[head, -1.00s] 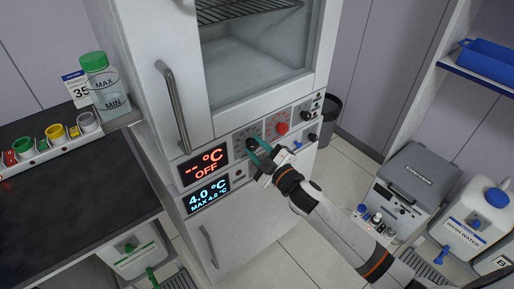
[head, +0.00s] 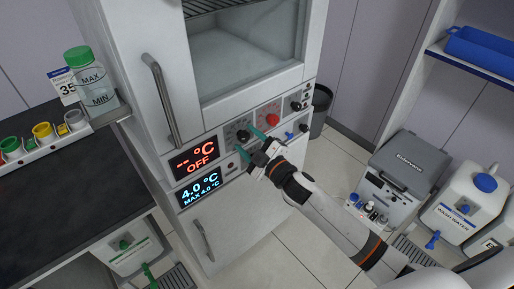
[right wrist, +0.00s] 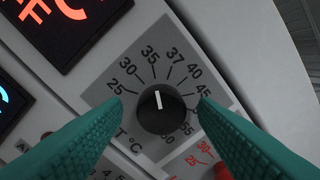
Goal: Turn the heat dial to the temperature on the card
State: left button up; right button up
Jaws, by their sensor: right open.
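The heat dial is a black knob (right wrist: 163,112) on a grey scale plate in the right wrist view, its white pointer at about the 35 mark. The dial also shows in the head view (head: 243,136). My right gripper (head: 250,142) is open, its teal fingers on either side of the dial; in the right wrist view (right wrist: 160,106) they look apart from the knob. The card (head: 67,88) by the bottle reads 35. The upper display (head: 196,158) reads "-- °C OFF" in red. My left gripper is out of view.
A red dial (head: 272,119) sits right of the heat dial, with smaller knobs beyond it. The blue display (head: 200,187) reads 4.0 °C. A door handle (head: 160,100) stands out at the left.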

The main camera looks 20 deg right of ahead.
jog(key=b+v, duration=0.1)
jog(key=v, duration=1)
jog(key=shift+s, duration=0.35)
jog(key=shift+d, duration=0.1)
jog(key=s+d+f+m+g+h, duration=0.2)
jog(key=f, duration=0.8)
jog(key=s+d+f+m+g+h, duration=0.1)
jog(key=s+d+f+m+g, duration=0.1)
jog(key=f, duration=0.9)
jog(key=s+d+f+m+g+h, duration=0.2)
jog(key=s+d+f+g, duration=0.1)
jog(key=f, duration=0.7)
jog(key=s+f+m+g+h+p, duration=0.1)
jog(key=s+f+m+g+p, duration=0.2)
jog(key=s+f, duration=1.05)
jog(key=s+a+f+g, duration=0.1)
jog(key=s+f+g, duration=0.1)
jog(key=s, duration=0.4)
jog(key=s+a+f+m+g, duration=0.1)
jog(key=s+a+f+g, duration=0.1)
jog(key=s, duration=0.4)
jog(key=s+a+f+m+g, duration=0.1)
jog(key=s+f+g, duration=0.1)
jog(key=s+f, duration=0.2)
jog(key=s+b, duration=0.1)
jog(key=s, duration=0.2)
jog(key=shift+a, duration=0.35)
